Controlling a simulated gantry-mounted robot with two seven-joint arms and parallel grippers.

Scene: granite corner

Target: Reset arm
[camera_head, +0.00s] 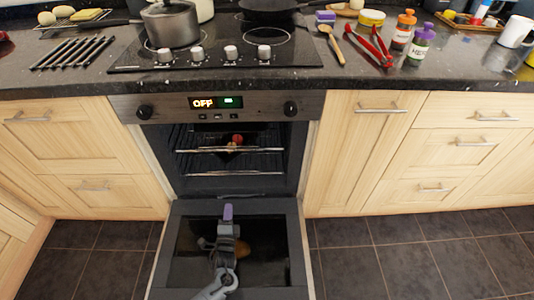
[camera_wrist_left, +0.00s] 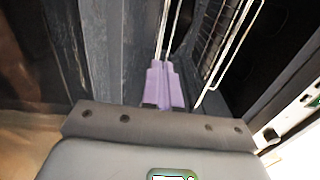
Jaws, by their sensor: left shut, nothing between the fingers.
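My left gripper (camera_head: 228,208) is shut with nothing in it. Its arm comes up from the bottom of the head view, over the lowered oven door (camera_head: 180,280). In the left wrist view its purple fingers (camera_wrist_left: 165,72) are together, with rack wires and dark oven surfaces beyond them. The oven (camera_head: 170,160) is open and its display reads OFF. A small red and pale item (camera_head: 237,140) is inside around the upper rack (camera_head: 200,150); I cannot tell what it is. My right gripper is not in view.
The cooktop (camera_head: 300,52) above holds a grey pot (camera_head: 170,25) and a dark pan (camera_head: 268,5). Red tongs (camera_head: 377,45), a wooden spoon (camera_head: 332,42) and spice jars (camera_head: 404,30) lie to the right. Drawers (camera_head: 440,185) flank the oven. The tiled floor (camera_head: 420,260) at right is clear.

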